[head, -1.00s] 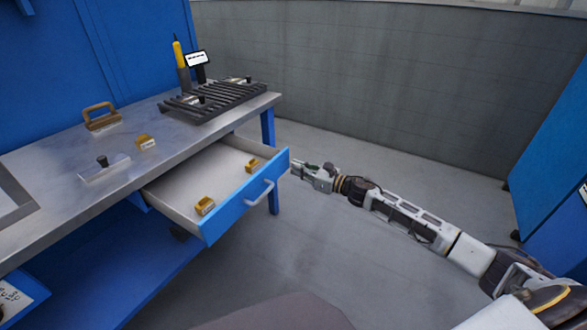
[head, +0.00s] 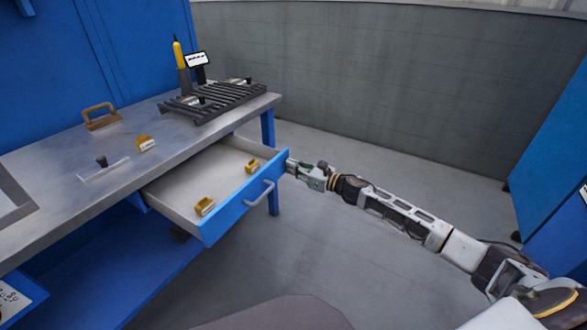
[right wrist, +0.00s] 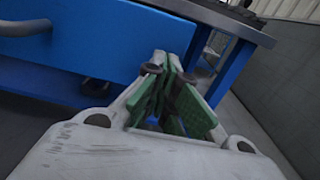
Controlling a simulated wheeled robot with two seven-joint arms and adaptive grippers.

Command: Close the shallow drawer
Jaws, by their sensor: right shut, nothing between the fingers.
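My right gripper (head: 291,166) is shut and empty at the right end of the drawer front. In the right wrist view its green-padded fingers (right wrist: 172,80) are together beside the blue front (right wrist: 90,45), with the handle (right wrist: 25,27) at upper left. I cannot tell whether they touch the front. My left gripper is not in view.
The workbench top (head: 60,205) carries a slatted black rack (head: 215,102), a brown handled item (head: 100,116), a yellow-brown block (head: 144,143) and a black-knobbed plate (head: 104,167). A blue cabinet (head: 550,150) stands at right. The floor between is clear.

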